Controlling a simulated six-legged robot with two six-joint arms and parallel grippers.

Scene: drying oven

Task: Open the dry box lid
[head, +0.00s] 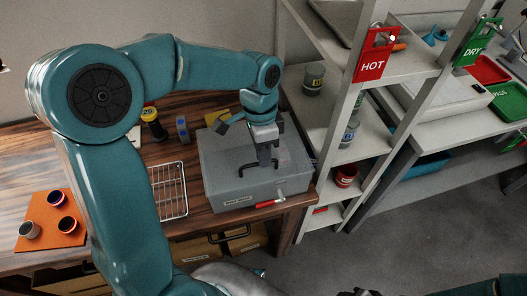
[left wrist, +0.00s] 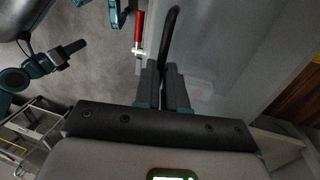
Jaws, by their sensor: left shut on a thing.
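The dry box (head: 228,192) is a grey box with a labelled front, standing at the right end of the wooden table in the head view. Its grey lid (head: 217,152) lies flat on top, with a black bar handle (head: 246,168). My left gripper (head: 266,160) reaches down from above and is shut on the handle. In the left wrist view, the fingers (left wrist: 164,88) close around the black handle (left wrist: 170,35). A red latch lever (head: 270,203) sticks out at the box's front; it also shows in the left wrist view (left wrist: 139,25).
A wire rack (head: 168,190) stands left of the box. An orange mat (head: 50,232) holds small cups at far left. Shelves (head: 345,150) with jars stand close on the right, bearing a red HOT sign (head: 374,55). Grey floor is open at lower right.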

